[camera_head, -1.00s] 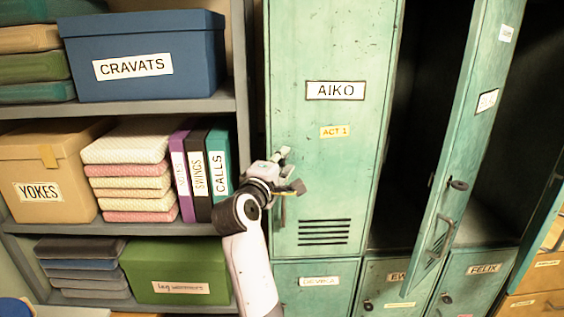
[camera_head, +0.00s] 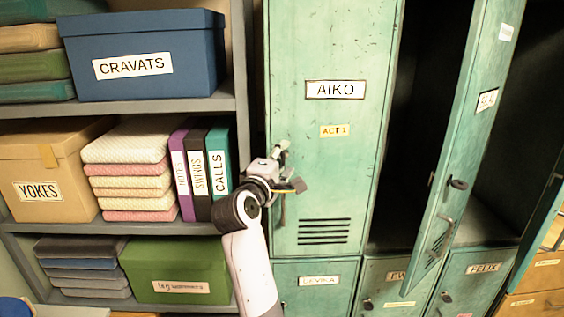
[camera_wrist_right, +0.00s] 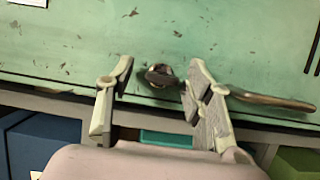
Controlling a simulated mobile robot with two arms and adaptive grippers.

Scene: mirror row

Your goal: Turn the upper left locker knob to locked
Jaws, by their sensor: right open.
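The upper left locker (camera_head: 325,60) is a tall green metal door labelled AIKO, and it is closed. Its dark round knob (camera_wrist_right: 160,75) shows in the right wrist view near the door's edge, beside a curved metal handle (camera_wrist_right: 272,101). In the head view my right gripper (camera_head: 290,168) is at the left edge of this door and hides the knob. In the wrist view my right gripper (camera_wrist_right: 161,72) is open, with one finger on each side of the knob. I cannot tell whether either finger touches it. My left gripper is not in view.
A shelf unit (camera_head: 120,107) with labelled boxes, folded cloths and binders stands close on the left. To the right, a locker door (camera_head: 470,130) stands open and juts outward. Smaller closed lockers (camera_head: 318,285) are below.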

